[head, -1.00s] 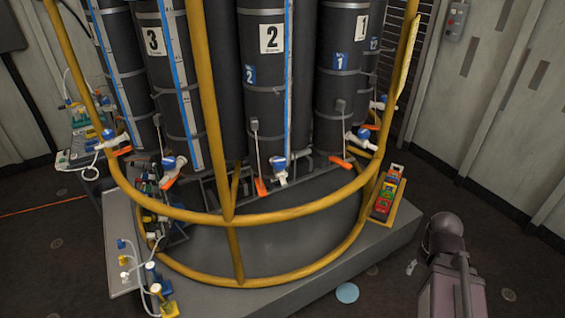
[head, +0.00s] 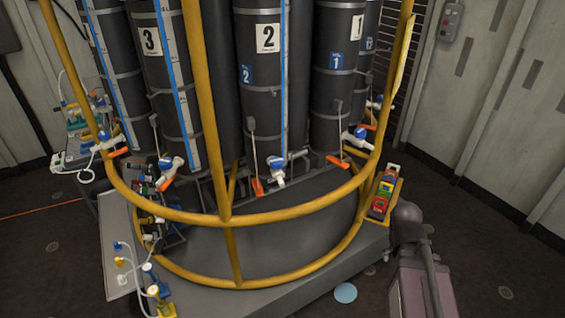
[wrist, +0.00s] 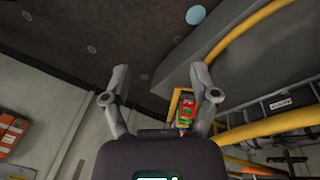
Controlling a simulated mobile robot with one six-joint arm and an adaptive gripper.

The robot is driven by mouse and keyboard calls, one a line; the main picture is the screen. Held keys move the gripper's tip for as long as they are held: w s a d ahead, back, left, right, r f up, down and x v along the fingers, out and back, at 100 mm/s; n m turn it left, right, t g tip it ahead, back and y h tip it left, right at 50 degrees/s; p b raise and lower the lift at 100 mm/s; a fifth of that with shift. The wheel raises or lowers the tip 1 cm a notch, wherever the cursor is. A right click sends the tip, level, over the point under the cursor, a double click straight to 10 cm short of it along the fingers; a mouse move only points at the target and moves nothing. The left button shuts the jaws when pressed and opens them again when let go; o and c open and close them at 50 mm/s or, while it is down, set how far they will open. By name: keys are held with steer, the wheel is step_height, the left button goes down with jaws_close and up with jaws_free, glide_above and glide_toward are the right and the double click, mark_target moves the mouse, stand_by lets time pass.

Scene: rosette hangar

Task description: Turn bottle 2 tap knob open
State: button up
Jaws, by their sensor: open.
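Bottle 2 (head: 263,100) is a dark grey cylinder with a white "2" label and a blue tag, standing in the rosette behind the yellow rail. Its tap (head: 276,168) has a blue and white knob at the bottle's lower end, with an orange lever (head: 258,187) just left of it. My gripper (wrist: 160,90) shows in the wrist view with its two fingers apart and nothing between them. In the head view only my arm shows, at the lower right, well away from the tap. The bottle 2 tap cannot be made out in the wrist view.
A yellow guard rail (head: 290,212) curves in front of the bottles, with an upright (head: 205,110) left of bottle 2. Neighbouring bottle 3 (head: 163,90) and bottle 1 (head: 338,80) have similar taps. A tray of coloured items (head: 383,195) sits at the rail's right side.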

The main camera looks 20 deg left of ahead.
steer(key=w+a+r+m+t+h+b, duration=0.1)
steer(key=w+a+r+t+h, duration=0.15)
steer(key=w+a+t, duration=0.35)
steer(key=n+t+y+b, duration=0.2)
steer(key=t+y+b, duration=0.25)
steer(key=t, duration=0.65)
glide_toward(279, 160)
steer(key=s+f+p, duration=0.1)
steer(key=s, duration=0.1)
steer(key=shift+s+a+f, duration=0.1)
steer(key=shift+s+a, duration=0.05)
steer(key=shift+a, duration=0.2)
steer(key=w, duration=1.3)
steer(key=shift+w+a, duration=0.1)
steer(key=shift+w, duration=0.3)
